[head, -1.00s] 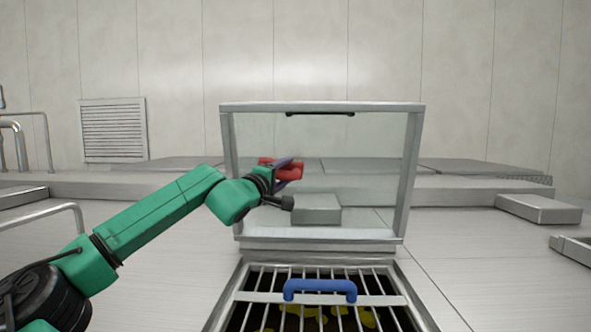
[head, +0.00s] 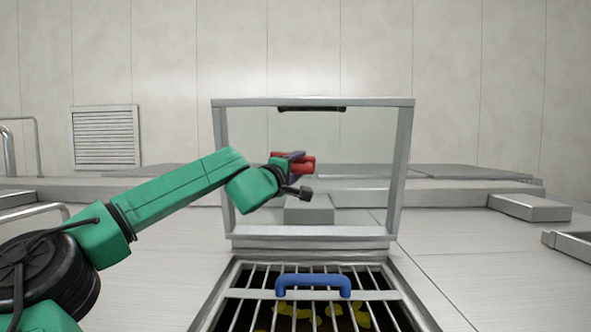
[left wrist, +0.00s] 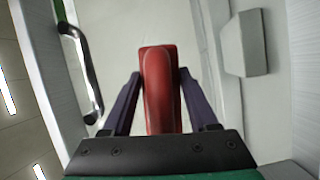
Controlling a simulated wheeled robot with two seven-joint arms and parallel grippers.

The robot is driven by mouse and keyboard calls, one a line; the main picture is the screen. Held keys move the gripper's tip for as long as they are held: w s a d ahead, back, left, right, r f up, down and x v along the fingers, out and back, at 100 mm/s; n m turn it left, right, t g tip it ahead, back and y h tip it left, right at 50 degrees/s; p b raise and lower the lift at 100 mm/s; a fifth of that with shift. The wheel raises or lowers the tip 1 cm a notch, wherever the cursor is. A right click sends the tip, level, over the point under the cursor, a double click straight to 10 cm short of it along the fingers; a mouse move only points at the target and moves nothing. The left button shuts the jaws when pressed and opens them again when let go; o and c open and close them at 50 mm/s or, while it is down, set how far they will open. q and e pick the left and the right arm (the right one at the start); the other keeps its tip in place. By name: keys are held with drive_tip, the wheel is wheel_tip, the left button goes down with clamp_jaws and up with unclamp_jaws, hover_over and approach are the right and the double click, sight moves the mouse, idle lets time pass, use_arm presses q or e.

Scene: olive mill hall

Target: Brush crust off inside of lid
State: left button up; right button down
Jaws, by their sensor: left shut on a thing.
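The lid (head: 402,170) stands open and upright behind the grate, a clear pane in a pale metal frame with a dark handle (head: 311,108) along its top bar. The handle also shows at the left in the left wrist view (left wrist: 88,70). My left gripper (head: 297,161) is in front of the pane, left of its middle. Its dark purple fingers are shut on a red brush (left wrist: 160,92). The brush's bristles are hidden, and I cannot tell whether it touches the pane. No crust can be made out on the pane. My right gripper is out of view.
Below the lid is an opening with a metal grate (head: 255,294) bearing a blue handle (head: 313,281); yellow bits lie under its bars. A grey block (head: 308,210) shows through the pane. Another grey block (head: 530,207) is at the right. Curved rails stand at the left.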

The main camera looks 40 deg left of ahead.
sight(301, 173)
use_arm(q)
drive_tip(key=s+d+b, duration=0.1)
drive_tip(key=s+d+f+b, duration=0.1)
drive_tip(key=b, duration=0.1)
drive_tip(key=s+d+b, duration=0.1)
drive_tip(key=s+b, duration=0.1)
drive_tip(key=shift+f, duration=0.3)
drive_tip(key=shift+s+d, duration=0.2)
drive_tip(key=shift+s, duration=0.05)
drive_tip(key=shift+r, duration=0.15)
drive_tip(key=s+b, duration=0.1)
drive_tip(key=s+d+f+b, duration=0.1)
drive_tip(key=b, duration=0.1)
drive_tip(key=shift+s+d, duration=0.1)
drive_tip(key=shift+d, duration=0.2)
drive_tip(key=shift+s+d+r, duration=0.1)
drive_tip(key=shift+s+r, duration=0.05)
drive_tip(key=shift+r, duration=0.1)
